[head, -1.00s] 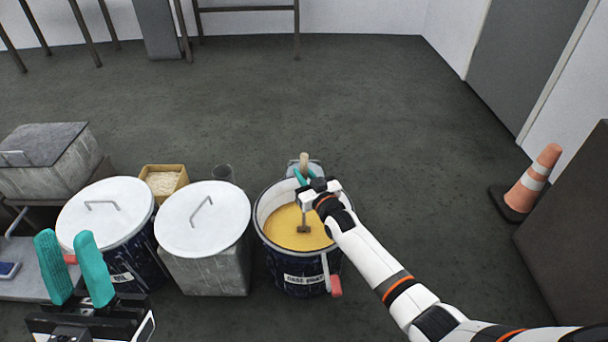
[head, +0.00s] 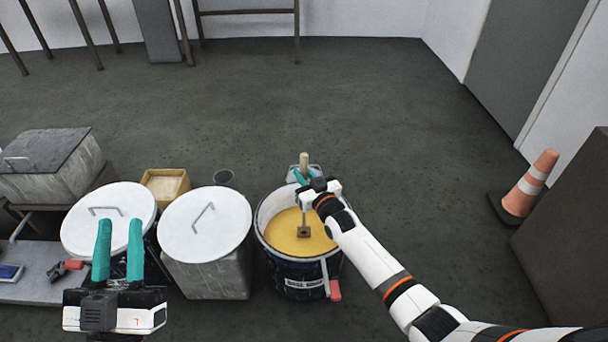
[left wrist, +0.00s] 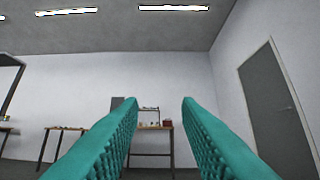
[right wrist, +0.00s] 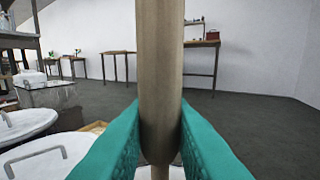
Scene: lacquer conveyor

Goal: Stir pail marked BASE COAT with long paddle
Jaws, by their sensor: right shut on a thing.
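The pail marked BASE COAT (head: 305,283) stands open on the floor, holding yellow liquid (head: 288,232). My right gripper (head: 306,179) is above the pail and shut on the long paddle (head: 304,162). In the right wrist view the paddle's wooden handle (right wrist: 160,60) stands upright between the teal fingers (right wrist: 158,150). Its lower end is at the liquid in the pail; how deep it sits I cannot tell. My left gripper (head: 118,250) is open and empty, fingers pointing up, in front of the left lidded pail.
Two lidded containers (head: 108,217) (head: 206,225) stand left of the pail. A low platform (head: 35,285) is at far left. A traffic cone (head: 530,184) stands right. The floor behind is clear.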

